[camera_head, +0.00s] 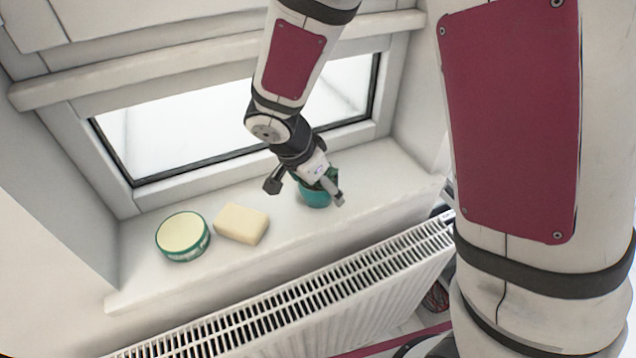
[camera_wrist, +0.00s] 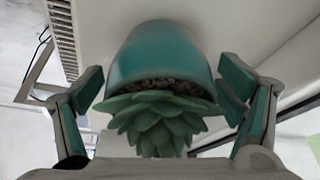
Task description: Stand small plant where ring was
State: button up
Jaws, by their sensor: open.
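The small plant is a green succulent in a teal pot (camera_head: 316,196), standing on the white windowsill, partly hidden by my gripper in the head view. In the wrist view the pot (camera_wrist: 160,55) and its rosette of leaves (camera_wrist: 160,122) fill the middle. My gripper (camera_head: 308,192) is over the plant with its fingers open. In the wrist view one finger of my gripper (camera_wrist: 160,90) is on each side of the pot, with a gap at the left; contact at the right is hard to tell. No ring shows in either view.
On the sill (camera_head: 150,273) left of the plant are a cream sponge-like block (camera_head: 241,224) and a round green-and-cream tin (camera_head: 183,237). A window (camera_head: 230,125) stands behind, and a white radiator (camera_head: 300,310) runs below the front edge. The sill right of the plant is clear.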

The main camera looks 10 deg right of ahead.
jog(key=shift+r, duration=0.1)
jog(key=shift+a+r, duration=0.1)
jog(key=shift+r, duration=0.3)
jog(key=v, duration=1)
jog(key=s+d+r+n+y, duration=0.1)
jog(key=s+d+r+n, duration=0.2)
jog(key=s, duration=0.3)
jog(key=s+d+r+n+t+y, duration=0.1)
jog(key=s+d+r+n, duration=0.3)
jog(key=s+n, duration=0.1)
jog(key=s+d+r+n+t+y, duration=0.1)
jog(key=s+d+r+n, duration=0.2)
jog(key=s, duration=0.4)
jog(key=shift+d+r+n+y, duration=0.35)
jog(key=shift+r+n+y, duration=0.05)
jog(key=shift+r+n, duration=0.15)
jog(key=shift+s, duration=0.15)
